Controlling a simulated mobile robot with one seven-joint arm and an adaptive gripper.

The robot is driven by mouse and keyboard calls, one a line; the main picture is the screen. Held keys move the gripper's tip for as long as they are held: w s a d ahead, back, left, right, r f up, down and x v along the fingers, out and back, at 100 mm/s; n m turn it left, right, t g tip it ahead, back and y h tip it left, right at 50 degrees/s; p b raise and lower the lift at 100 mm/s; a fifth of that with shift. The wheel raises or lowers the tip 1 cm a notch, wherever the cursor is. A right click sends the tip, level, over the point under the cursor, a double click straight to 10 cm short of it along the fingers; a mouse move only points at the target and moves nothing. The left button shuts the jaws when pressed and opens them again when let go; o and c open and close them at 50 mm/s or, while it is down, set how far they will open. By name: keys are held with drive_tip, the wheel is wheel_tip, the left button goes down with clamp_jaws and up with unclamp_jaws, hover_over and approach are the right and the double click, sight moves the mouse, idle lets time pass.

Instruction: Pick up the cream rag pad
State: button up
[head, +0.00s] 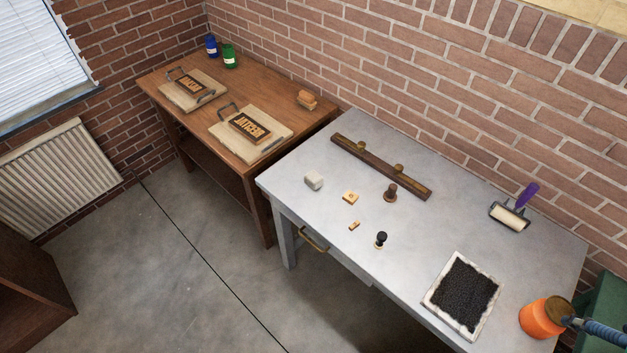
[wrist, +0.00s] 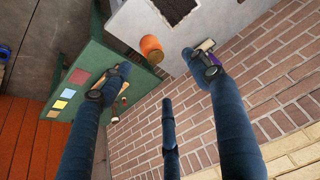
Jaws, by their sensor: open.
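A small pale, greyish-cream block (head: 313,181), which looks like the cream rag pad, lies on the grey table toward its left end in the head view. It does not show in the wrist view. In the head view only a ribbed blue part of my gripper or arm shows at the lower right, by the orange jar, far from the pad.
On the grey table (head: 330,222) are a dark wooden bar (head: 375,166), stamps, small wooden blocks (head: 350,197), a roller (head: 510,216), a black-filled tray (head: 463,293) and an orange jar (head: 543,318). A brown table (head: 165,100) adjoins; a brick wall stands behind.

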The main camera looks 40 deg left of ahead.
idle(0.3)
drive_tip(key=w+a+r+g+y+p, duration=0.1)
drive_tip(key=w+a+r+g+p, duration=0.3)
drive_tip(key=w+a, duration=1)
drive_tip(key=w+a+f+p, duration=0.1)
drive_tip(key=w+a+f, duration=0.1)
drive_tip(key=w+a, duration=0.55)
drive_tip(key=w+a+f+p, duration=0.1)
drive_tip(key=w+a, duration=0.4)
drive_tip(key=a, duration=0.5)
drive_tip(key=a+f+p, duration=0.2)
drive_tip(key=a+f, duration=0.3)
drive_tip(key=a, duration=0.5)
drive_tip(key=a+f+p, duration=0.1)
drive_tip(key=a+f, duration=0.5)
drive_tip(key=a, duration=0.5)
drive_tip(key=s+a+f+p, duration=0.1)
drive_tip(key=s+a+f, duration=0.1)
drive_tip(key=a+f, duration=0.4)
drive_tip(key=s+a+f+g, duration=0.1)
drive_tip(key=s+a+f, duration=0.2)
drive_tip(key=a+f, duration=0.2)
drive_tip(key=s+a+f+h+p, duration=0.1)
drive_tip(key=s+a+f, duration=0.2)
drive_tip(key=a+f, duration=0.3)
drive_tip(key=shift+a+f+m+g+p, duration=0.3)
drive_tip(key=shift+a+f+m+p, duration=0.1)
drive_tip(key=shift+a, duration=0.8)
